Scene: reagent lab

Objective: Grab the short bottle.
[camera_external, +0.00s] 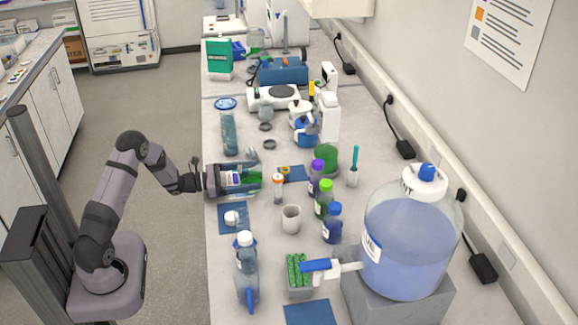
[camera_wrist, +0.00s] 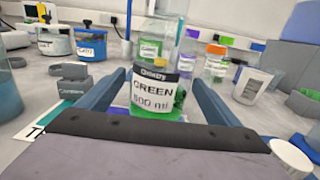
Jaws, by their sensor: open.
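A short, squat clear bottle with green liquid and a white label reading GREEN (camera_wrist: 152,95) stands upright in the middle of the wrist view. In the external view its green part (camera_external: 251,183) shows at the end of my gripper, partly hidden by the fingers. My gripper (camera_external: 240,180) reaches in level from the left over the bench edge. In the wrist view the fingers of my gripper (camera_wrist: 158,78) are spread on either side of the bottle, with the bottle between them. I cannot tell whether either finger touches it.
Bottles with purple (camera_external: 317,177), green (camera_external: 325,199) and blue (camera_external: 333,223) caps stand to the right. A cup (camera_external: 291,219) and a tall clear bottle (camera_external: 246,269) stand nearer the camera. A large carboy (camera_external: 408,240) is at the right.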

